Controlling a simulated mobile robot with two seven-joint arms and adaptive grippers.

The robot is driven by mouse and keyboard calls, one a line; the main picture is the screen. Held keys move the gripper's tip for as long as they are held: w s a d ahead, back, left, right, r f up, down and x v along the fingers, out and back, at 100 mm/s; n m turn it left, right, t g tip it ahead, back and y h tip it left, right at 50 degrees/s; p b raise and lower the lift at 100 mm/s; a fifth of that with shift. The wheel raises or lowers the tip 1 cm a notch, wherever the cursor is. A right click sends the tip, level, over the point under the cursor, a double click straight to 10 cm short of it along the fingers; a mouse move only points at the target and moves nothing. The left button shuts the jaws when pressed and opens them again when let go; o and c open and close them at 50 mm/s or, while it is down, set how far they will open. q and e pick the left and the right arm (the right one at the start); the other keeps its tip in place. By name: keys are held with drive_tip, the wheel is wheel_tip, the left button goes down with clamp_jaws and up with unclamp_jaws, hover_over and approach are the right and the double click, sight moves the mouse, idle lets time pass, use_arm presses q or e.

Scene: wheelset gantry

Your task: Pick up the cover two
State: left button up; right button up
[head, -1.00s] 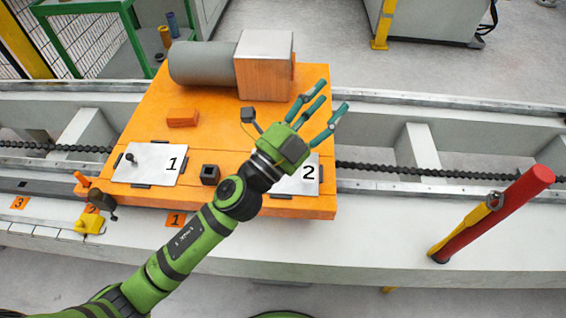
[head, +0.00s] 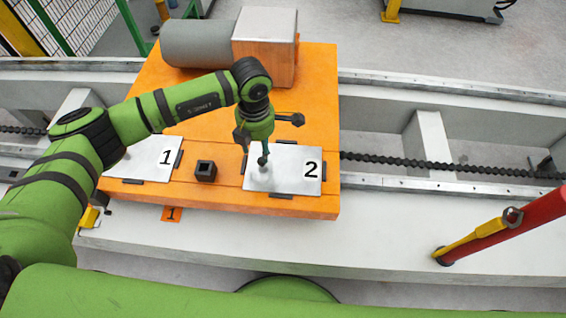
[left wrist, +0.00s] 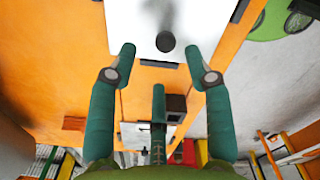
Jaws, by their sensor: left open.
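Cover two is a white plate (head: 290,182) marked "2", lying flat on the front right of the orange platform. My left gripper (head: 262,150) points down over the left part of this plate and partly hides its knob area. In the left wrist view, my three teal fingers (left wrist: 160,65) are spread open with nothing between them. A white plate (left wrist: 200,18) with a dark round knob (left wrist: 165,42) shows just beyond the fingertips, apart from them. Cover one (head: 150,158), marked "1", lies to the left, partly behind my arm. My right gripper is out of view.
A small black square block (head: 205,171) stands between the plates. A grey cylinder (head: 195,43) and a box with a metal top (head: 265,50) sit at the platform's back. A red post with a yellow part (head: 520,215) stands at the right.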

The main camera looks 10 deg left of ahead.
sight(284, 165)
use_arm(q)
drive_tip(key=f, duration=0.5)
drive_tip(key=shift+s+d+f+p, duration=0.1)
drive_tip(key=shift+s+d+p, duration=0.1)
drive_tip(key=shift+d+p, duration=0.2)
clamp_jaws()
